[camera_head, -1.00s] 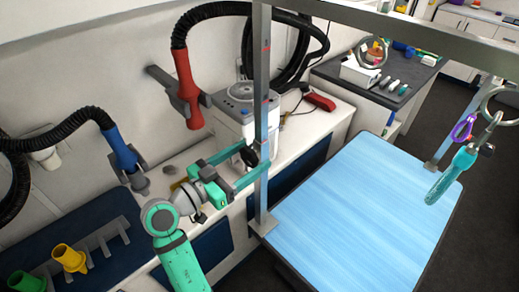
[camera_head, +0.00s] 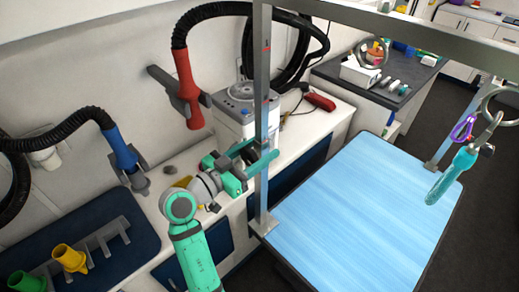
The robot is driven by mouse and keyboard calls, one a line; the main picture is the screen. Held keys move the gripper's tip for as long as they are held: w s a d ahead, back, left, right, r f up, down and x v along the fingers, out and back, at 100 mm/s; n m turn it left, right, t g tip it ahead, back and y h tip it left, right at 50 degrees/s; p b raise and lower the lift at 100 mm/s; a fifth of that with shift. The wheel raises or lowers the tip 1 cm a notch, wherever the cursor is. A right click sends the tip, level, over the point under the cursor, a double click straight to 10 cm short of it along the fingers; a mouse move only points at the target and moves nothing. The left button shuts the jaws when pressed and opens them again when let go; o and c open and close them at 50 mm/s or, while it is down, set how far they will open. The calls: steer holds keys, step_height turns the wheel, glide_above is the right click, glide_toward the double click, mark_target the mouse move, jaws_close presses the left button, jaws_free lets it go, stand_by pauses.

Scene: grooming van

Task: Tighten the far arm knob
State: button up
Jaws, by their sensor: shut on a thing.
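The far upright post (camera_head: 263,110) of the grooming arm rises from the table's left edge to the overhead bar. My gripper (camera_head: 256,158), with green fingers, reaches to this post from the left, at about mid-height. Its fingers are shut on the dark arm knob (camera_head: 251,157) on the post's left side. The fingers hide most of the knob, so its turn and tightness cannot be seen.
The blue grooming table (camera_head: 360,205) is bare. The overhead bar (camera_head: 400,28) crosses above it, with a teal hanging tool (camera_head: 452,175) at right.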

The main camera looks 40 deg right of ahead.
steer(key=shift+m, duration=2.7)
steer(key=shift+w+m, duration=0.15)
steer(key=shift+m, duration=0.15)
steer(key=o, duration=1.1)
steer(key=shift+c, duration=0.2)
steer(key=shift+a, duration=0.1)
